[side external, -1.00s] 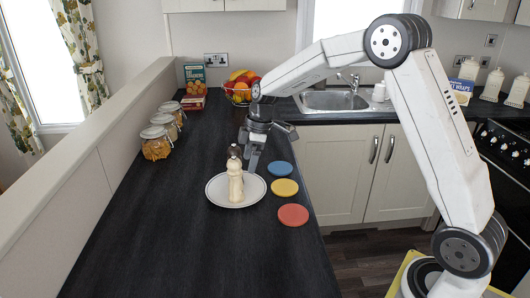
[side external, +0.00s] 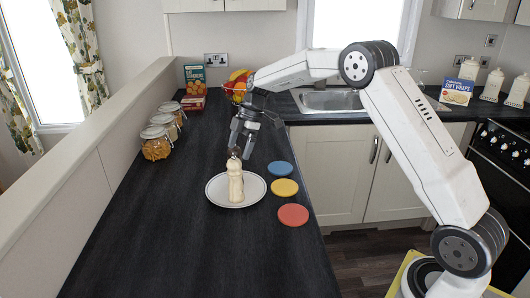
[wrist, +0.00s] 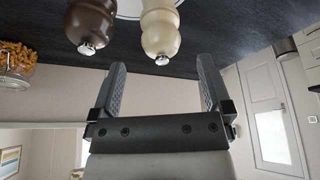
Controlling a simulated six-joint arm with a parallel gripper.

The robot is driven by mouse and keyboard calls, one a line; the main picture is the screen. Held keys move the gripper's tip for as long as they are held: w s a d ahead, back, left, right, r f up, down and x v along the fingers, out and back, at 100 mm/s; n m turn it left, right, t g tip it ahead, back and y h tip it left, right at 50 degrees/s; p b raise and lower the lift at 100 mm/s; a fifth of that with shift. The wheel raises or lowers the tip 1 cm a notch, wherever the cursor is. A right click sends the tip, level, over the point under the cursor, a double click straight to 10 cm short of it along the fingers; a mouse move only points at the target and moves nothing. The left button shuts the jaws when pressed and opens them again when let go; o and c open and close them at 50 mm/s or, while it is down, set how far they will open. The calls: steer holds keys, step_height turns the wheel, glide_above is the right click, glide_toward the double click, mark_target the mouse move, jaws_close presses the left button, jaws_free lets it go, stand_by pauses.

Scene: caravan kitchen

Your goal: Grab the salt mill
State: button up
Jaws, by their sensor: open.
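The cream salt mill (side external: 236,184) stands upright on a white plate (side external: 217,200) on the dark counter. In the wrist view the cream mill (wrist: 160,32) shows with its metal knob toward my gripper. My gripper (side external: 241,155) is open and empty, just above and behind the mills. In the wrist view the cream mill's knob lies roughly between the lines of my two fingertips (wrist: 162,62), and nothing is between the fingers.
Blue (side external: 280,168), yellow (side external: 284,187) and red (side external: 293,215) discs lie right of the plate. Several glass jars (side external: 156,146) stand along the left ledge. A fruit bowl (side external: 236,90) and boxes (side external: 195,80) stand at the back. The counter's front part is clear.

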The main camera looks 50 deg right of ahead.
mark_target(234, 167)
steer(key=shift+a+f, duration=0.25)
steer(key=shift+f, duration=0.4)
steer(key=shift+f, duration=0.1)
steer(key=shift+x, duration=2.5)
jaws_close()
